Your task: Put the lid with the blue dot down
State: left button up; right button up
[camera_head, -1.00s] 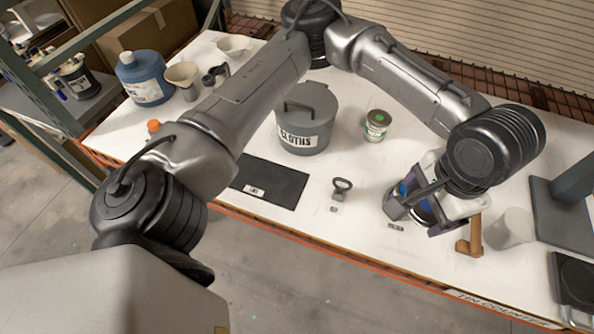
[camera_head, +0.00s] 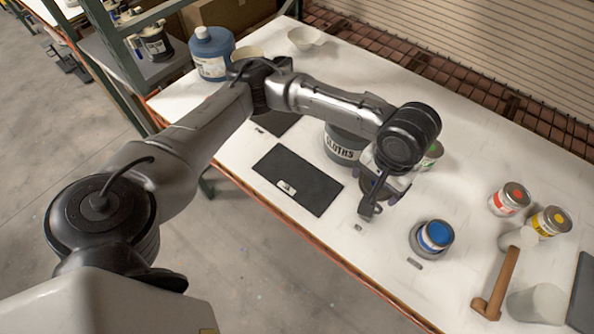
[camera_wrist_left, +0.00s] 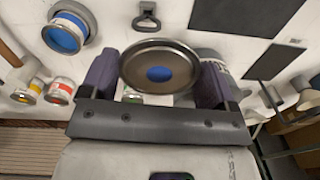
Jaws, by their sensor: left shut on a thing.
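My left gripper (camera_wrist_left: 158,78) is shut on a round metal lid with a blue dot (camera_wrist_left: 158,74), held between its purple fingers in the left wrist view. The open can of blue paint (camera_head: 433,236) stands to the gripper's right, and also shows at the upper left of the left wrist view (camera_wrist_left: 65,36). My right gripper is not in view.
The CLOTHS bin (camera_head: 342,145) and a green-marked can (camera_head: 432,153) stand behind the gripper. Red (camera_head: 510,198) and yellow (camera_head: 551,220) cans, a wooden mallet (camera_head: 497,283) and a translucent cup (camera_head: 537,305) are at the right. A ring-handled tool (camera_wrist_left: 147,14) lies on the table.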

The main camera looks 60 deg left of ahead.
pick_arm(q)
jog(key=s+a+f+n+p, duration=0.1)
jog(key=a+f+n+p, duration=0.1)
jog(key=a+f+n, duration=0.35)
jog(key=n, duration=0.3)
send_over(290, 171)
notch_tip(290, 171, down, 11)
jog(key=shift+r+p, duration=0.1)
jog(key=shift+p, duration=0.35)
notch_tip(290, 171, down, 3)
jog(key=shift+f+b, duration=0.2)
jog(key=shift+b, duration=0.1)
jog(key=shift+f, duration=0.3)
jog(key=o, duration=0.8)
jog(key=shift+c, duration=0.2)
